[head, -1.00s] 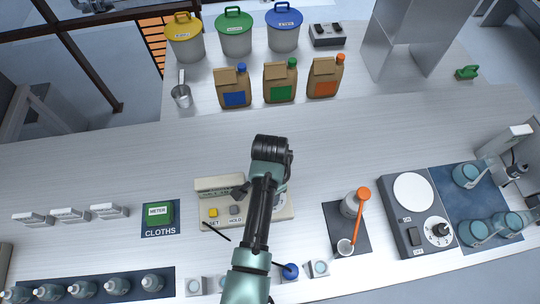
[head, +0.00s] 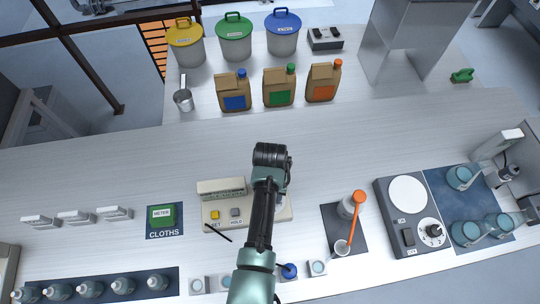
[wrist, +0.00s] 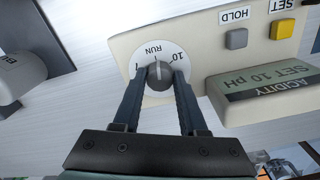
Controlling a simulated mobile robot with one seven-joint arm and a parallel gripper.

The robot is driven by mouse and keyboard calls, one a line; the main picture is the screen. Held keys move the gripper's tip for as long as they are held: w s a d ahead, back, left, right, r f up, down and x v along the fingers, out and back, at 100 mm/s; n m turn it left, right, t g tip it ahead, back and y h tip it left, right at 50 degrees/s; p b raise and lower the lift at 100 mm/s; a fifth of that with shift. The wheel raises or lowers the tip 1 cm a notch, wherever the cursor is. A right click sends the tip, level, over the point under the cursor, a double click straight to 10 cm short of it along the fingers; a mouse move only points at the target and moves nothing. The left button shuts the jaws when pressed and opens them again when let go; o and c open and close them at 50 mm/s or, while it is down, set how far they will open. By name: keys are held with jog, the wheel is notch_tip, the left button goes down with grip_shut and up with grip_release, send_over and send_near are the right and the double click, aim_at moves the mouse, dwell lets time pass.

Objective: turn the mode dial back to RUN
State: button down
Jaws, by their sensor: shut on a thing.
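The mode dial is a grey knob (wrist: 159,72) on a round white scale marked RUN, 7 and 10, seen in the wrist view. A light line on the knob points up in the picture, close to the RUN mark; its exact setting is hard to tell. My gripper (wrist: 159,80) is shut on the knob, one finger on each side. The meter box (wrist: 205,60) is cream, with a display reading ACIDITY, SET 10 pH. In the head view the meter box (head: 217,226) lies beneath my arm, which hides the dial and my gripper.
The box's yellow SET button (wrist: 283,29) and grey HOLD button (wrist: 236,39) are beside the dial.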

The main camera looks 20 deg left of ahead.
jog(key=shift+r+n, duration=0.1)
jog(key=shift+n, duration=0.6)
jog(key=shift+w, duration=0.1)
jog(key=shift+c, duration=2.2)
grip_release()
notch_tip(320, 180, up, 13)
jog(key=b, duration=0.1)
jog(key=shift+b, duration=0.35)
